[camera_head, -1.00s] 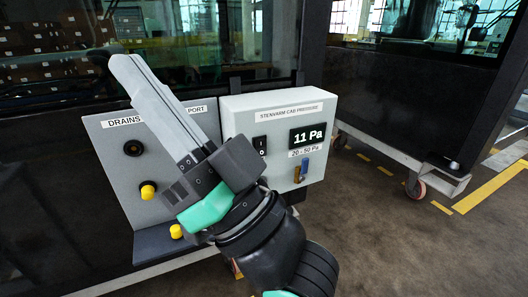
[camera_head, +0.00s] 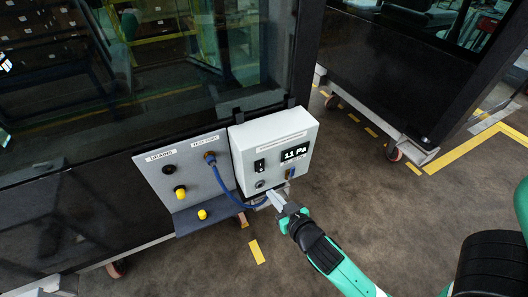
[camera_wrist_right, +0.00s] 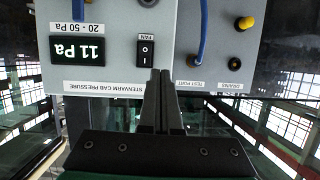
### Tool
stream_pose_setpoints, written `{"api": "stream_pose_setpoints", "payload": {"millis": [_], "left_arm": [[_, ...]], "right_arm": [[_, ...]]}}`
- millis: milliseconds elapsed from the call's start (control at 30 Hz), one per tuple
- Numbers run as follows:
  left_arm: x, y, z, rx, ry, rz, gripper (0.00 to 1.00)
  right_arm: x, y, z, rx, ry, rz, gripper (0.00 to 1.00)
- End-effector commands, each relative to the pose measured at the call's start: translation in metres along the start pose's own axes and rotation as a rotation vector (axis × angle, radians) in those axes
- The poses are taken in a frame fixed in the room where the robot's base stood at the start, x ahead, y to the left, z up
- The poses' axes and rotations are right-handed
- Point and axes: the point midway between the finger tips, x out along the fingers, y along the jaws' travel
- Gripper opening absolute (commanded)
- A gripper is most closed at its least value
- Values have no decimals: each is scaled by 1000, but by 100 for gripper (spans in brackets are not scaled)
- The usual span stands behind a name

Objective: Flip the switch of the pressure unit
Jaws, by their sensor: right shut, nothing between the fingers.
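The pressure unit is a pale grey box (camera_head: 305,137) on the cab's side, its display (camera_head: 295,153) reading 11 Pa. Its black rocker switch (camera_head: 260,166) is left of the display; the wrist view shows the switch (camera_wrist_right: 146,51) upside down, marked I and O under "FAN". I cannot tell which way it is set. My right gripper (camera_head: 271,198) is shut and empty, below the box in the head view. In the wrist view the shut fingertips (camera_wrist_right: 161,73) appear just beside the switch; contact is not visible. My left gripper is not in view.
A grey panel (camera_head: 178,196) left of the box has a drains port, yellow knobs and a test port (camera_head: 210,158). A blue hose (camera_head: 230,190) runs from the test port past the box's underside. Open floor (camera_head: 390,225) lies to the right, with another trolley (camera_head: 400,95) behind.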

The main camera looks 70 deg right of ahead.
Motion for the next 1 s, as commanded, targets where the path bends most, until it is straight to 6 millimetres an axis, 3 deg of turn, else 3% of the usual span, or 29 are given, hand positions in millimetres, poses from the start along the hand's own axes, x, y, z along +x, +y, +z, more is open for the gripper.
{"api": "stream_pose_setpoints", "payload": {"millis": [33,133,633,767,1000], "left_arm": [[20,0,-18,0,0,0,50],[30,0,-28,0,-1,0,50],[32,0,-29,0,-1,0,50],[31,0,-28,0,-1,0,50],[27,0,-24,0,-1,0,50]], "right_arm": [[-13,8,-12,-6,-29,17,0],[-23,18,-11,-10,-59,38,0],[-22,22,-13,-6,-61,47,0],[-12,22,-12,-5,-61,48,0],[35,25,-9,-5,-60,50,0]]}}
